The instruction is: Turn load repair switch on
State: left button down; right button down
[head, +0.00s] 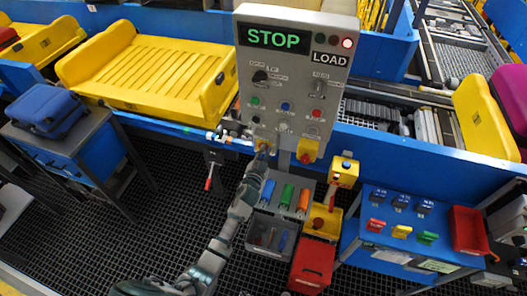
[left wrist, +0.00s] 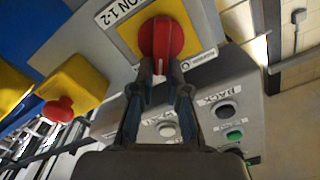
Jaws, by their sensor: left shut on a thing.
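A grey control panel (head: 290,80) stands upright in the middle, with a green STOP display (head: 273,38) and a LOAD label (head: 330,58). At its lower edge my left gripper (head: 263,149) meets a yellow plate, mostly hidden by the gripper in the head view. In the left wrist view, a red rotary knob (left wrist: 162,35) sits on the yellow plate (left wrist: 128,31). My left gripper (left wrist: 160,78) is shut on the red knob. The plate's label is partly cut off. My right gripper is not in view.
A yellow box with a red push button (head: 306,151) is right of the gripper; it also shows in the left wrist view (left wrist: 75,85). Below are a grey bin (head: 270,235), a red box (head: 312,266) and a blue table (head: 350,240). A yellow tray (head: 150,75) lies behind left.

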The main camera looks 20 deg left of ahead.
pick_arm(q)
jog(key=f+m, duration=0.1)
jog(key=m, duration=0.2)
jog(key=f+m+b, duration=0.1)
jog(key=m, duration=0.3)
jog(key=d+f+m, duration=0.1)
jog(key=m, duration=0.3)
jog(key=shift+s+d+b, duration=0.1)
jog(key=shift+s+b, duration=0.05)
jog(key=shift+b, duration=0.2)
jog(key=shift+m, duration=0.3)
jog(key=c, duration=1.3)
grip_release()
jog(key=shift+o, duration=0.7)
jog(key=shift+r, duration=0.1)
jog(key=shift+r, duration=0.1)
